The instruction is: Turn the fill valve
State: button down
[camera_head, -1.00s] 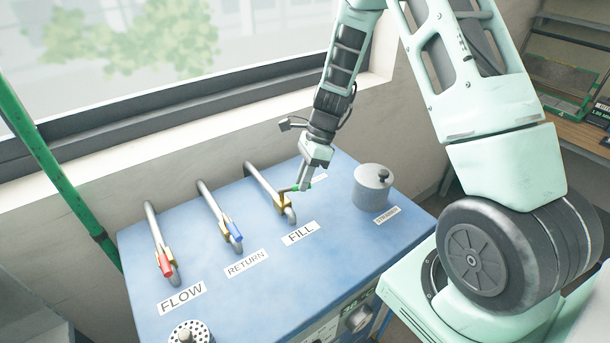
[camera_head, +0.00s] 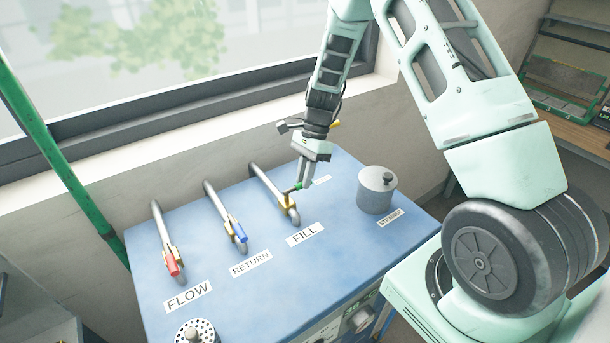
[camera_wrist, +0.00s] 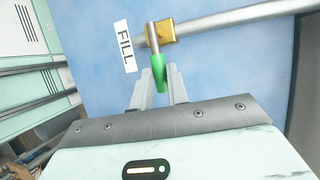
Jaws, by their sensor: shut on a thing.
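The fill valve is a brass body (camera_head: 284,203) on a grey pipe behind the FILL label (camera_head: 305,233). The brass body also shows in the wrist view (camera_wrist: 160,32). Its lever has a green handle (camera_wrist: 159,72), which points across the pipe toward my gripper. My gripper (camera_head: 303,187) is shut on the green handle, with one finger on each side of it in the wrist view. The handle's tip is partly hidden by the gripper.
The return valve with a blue handle (camera_head: 240,232) and the flow valve with a red handle (camera_head: 173,265) stand to the left. A grey strainer pot (camera_head: 376,190) stands to the right. A window ledge (camera_head: 200,140) runs behind.

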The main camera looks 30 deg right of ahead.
jog(key=shift+w+r, duration=0.1)
jog(key=c, duration=1.4)
grip_release()
jog(key=shift+o, duration=0.2)
jog(key=b+v, duration=0.4)
jog(key=v, duration=1.3)
jog(key=shift+r+b, duration=0.15)
jog(key=shift+b, duration=0.2)
jog(key=s+a+f+n+h+b, duration=0.1)
jog(key=s+a+n, duration=0.45)
jog(key=a, duration=0.45)
jog(key=s+a+f+n+h+b, duration=0.1)
jog(key=s+a+n+b, duration=0.1)
jog(key=s+a+n, duration=0.6)
jog(key=s+a+f+n+t+h+b, duration=0.1)
jog(key=s+a+f+n, duration=0.2)
jog(key=s+n, duration=0.3)
jog(key=s+a+f+n+t+b, duration=0.1)
jog(key=s+a+f+n, duration=0.2)
jog(key=s+a+n, duration=0.3)
jog(key=s, duration=0.5)
jog(key=shift+a+n+h, duration=0.2)
jog(key=shift+n+h, duration=0.15)
jog(key=shift+h, duration=0.05)
